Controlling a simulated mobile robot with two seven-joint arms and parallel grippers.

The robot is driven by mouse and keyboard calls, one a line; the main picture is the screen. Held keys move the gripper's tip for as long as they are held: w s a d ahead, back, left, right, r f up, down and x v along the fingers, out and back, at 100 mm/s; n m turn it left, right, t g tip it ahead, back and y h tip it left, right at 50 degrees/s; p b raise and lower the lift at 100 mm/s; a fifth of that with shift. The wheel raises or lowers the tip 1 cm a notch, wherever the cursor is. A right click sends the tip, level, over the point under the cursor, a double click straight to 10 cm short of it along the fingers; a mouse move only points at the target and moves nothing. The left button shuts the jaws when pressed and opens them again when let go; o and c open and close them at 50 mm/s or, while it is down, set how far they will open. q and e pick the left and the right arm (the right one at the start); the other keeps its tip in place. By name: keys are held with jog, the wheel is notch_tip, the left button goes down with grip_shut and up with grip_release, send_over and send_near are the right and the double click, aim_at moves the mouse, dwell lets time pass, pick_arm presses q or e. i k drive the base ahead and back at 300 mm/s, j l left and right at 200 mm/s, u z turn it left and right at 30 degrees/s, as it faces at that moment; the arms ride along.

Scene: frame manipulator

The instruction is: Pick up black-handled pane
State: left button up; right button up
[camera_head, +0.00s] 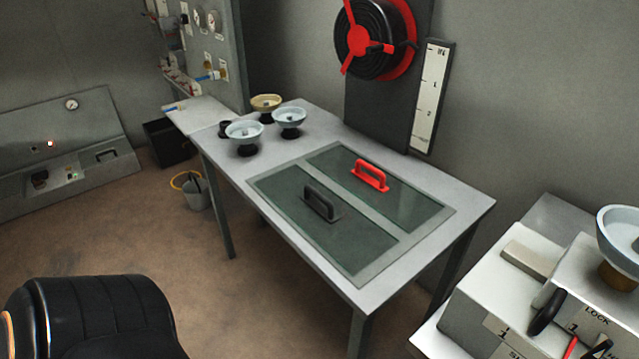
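The black-handled pane (322,228) is a dark green glass sheet lying flat in a light frame on the grey table (290,262). Its black handle (321,204) stands up near the middle of its upper part. A similar pane (412,205) with a red handle (370,175) lies beside it, toward the wall, with a light strip between them.
Several bowls on dark bases, including a pale blue one (244,131) and a yellow one (266,102), stand on the table's far left end. A machine (472,317) with levers and a bowl (622,236) is at the lower right. A red-and-black wheel (366,38) is on the wall. A bucket (195,193) stands on the floor.

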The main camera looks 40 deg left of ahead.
aim_at(350, 238)
jog(key=j+z, duration=0.2)
jog(key=j, duration=1.4)
jog(key=k+j+z, duration=0.1)
jog(key=j, duration=0.5)
jog(key=k+j, duration=0.15)
jog(key=j, duration=0.45)
